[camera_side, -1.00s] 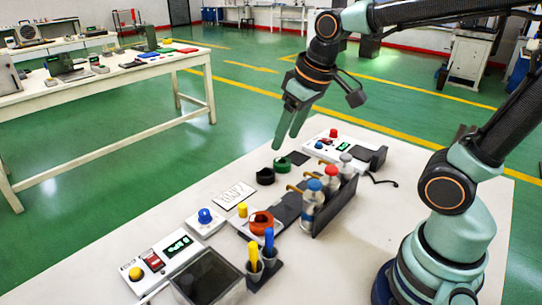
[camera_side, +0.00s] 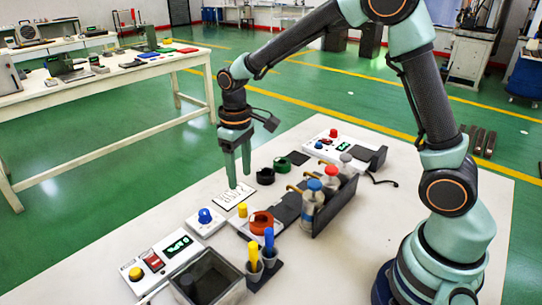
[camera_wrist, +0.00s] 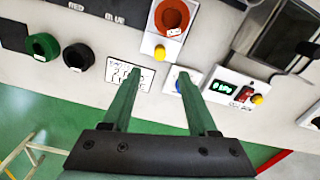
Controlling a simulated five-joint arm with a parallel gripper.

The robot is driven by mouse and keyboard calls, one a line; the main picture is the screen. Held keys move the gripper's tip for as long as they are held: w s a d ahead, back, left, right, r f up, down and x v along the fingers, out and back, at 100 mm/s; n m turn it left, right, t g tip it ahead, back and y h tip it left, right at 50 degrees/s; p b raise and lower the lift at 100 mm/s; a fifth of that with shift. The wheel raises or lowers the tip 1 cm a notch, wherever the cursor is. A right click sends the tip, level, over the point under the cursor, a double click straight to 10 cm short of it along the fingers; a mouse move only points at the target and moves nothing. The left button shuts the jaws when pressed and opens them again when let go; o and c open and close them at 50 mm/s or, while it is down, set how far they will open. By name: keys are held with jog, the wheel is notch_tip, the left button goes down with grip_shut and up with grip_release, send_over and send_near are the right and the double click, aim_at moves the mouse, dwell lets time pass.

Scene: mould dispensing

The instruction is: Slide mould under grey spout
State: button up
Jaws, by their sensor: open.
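Three ring-shaped moulds show in the side view: an orange one (camera_side: 261,223) by the near end of the dark strip, a black one (camera_side: 265,176) and a green one (camera_side: 281,163) on the bare table further back. The wrist view also shows the orange (camera_wrist: 172,17), black (camera_wrist: 78,57) and green (camera_wrist: 43,46) moulds. A rack holds bottles with blue, red and grey (camera_side: 346,158) caps; brass spouts jut left over the strip. The grey bottle is furthest back. My gripper (camera_side: 239,180) is open and empty above the written card (camera_side: 233,199), apart from every mould.
A yellow knob (camera_side: 242,210) stands beside the orange mould. A blue button box (camera_side: 206,222), a red-switch panel (camera_side: 168,256), a dark tray (camera_side: 240,289) and a holder with blue and yellow tools (camera_side: 269,243) are at the near side. Another panel (camera_side: 322,148) stands at the back.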

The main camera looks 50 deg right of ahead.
aim_at(242, 205)
notch_tip(242, 205, down, 11)
jog(key=shift+r, duration=0.15)
dwell(0.4)
grip_shut()
dwell(1.2)
